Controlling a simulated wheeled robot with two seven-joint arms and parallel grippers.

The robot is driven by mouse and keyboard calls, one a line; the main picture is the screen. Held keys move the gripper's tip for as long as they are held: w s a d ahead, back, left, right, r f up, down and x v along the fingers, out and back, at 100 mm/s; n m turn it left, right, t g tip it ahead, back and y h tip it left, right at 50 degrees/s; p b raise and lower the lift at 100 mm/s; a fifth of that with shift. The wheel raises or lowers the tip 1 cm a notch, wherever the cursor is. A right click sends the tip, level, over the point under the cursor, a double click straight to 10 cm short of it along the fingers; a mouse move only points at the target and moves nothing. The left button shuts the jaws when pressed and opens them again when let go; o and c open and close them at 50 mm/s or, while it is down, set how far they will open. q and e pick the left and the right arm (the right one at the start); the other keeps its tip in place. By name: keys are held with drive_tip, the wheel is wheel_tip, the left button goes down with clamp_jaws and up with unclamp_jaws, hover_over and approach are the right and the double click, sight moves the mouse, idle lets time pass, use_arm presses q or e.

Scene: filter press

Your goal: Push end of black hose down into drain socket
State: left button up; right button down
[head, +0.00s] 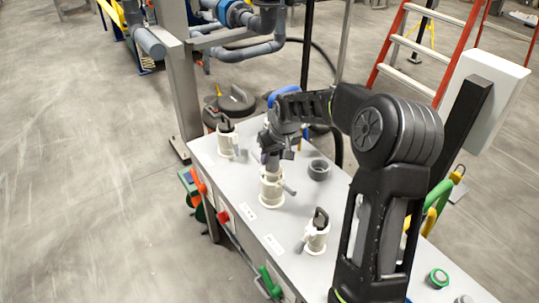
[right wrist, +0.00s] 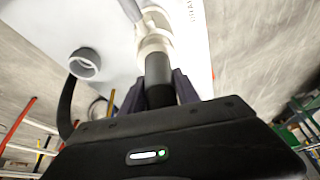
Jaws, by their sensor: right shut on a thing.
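My right gripper (head: 273,150) points down over the middle cream fitting (head: 271,188) on the grey-white panel. In the right wrist view it is shut on a black cylindrical piece (right wrist: 159,72), which looks like the end of the black hose. The lower end of this piece meets the mouth of the cream fitting (right wrist: 155,38); how deep it sits is hidden. My left gripper is not in view.
Two more cream fittings with black tops stand on the panel (head: 215,170), one behind (head: 227,140) and one nearer (head: 317,235). A black hose (head: 336,147) curves behind the panel's far edge. A red ladder (head: 392,55) and a white box (head: 488,90) stand beyond.

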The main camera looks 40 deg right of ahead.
drive_tip(key=shift+f+b, duration=0.6)
drive_tip(key=shift+f, duration=0.15)
drive_tip(key=c, duration=0.8)
unclamp_jaws()
drive_tip(key=v, duration=0.8)
drive_tip(key=shift+b, duration=0.4)
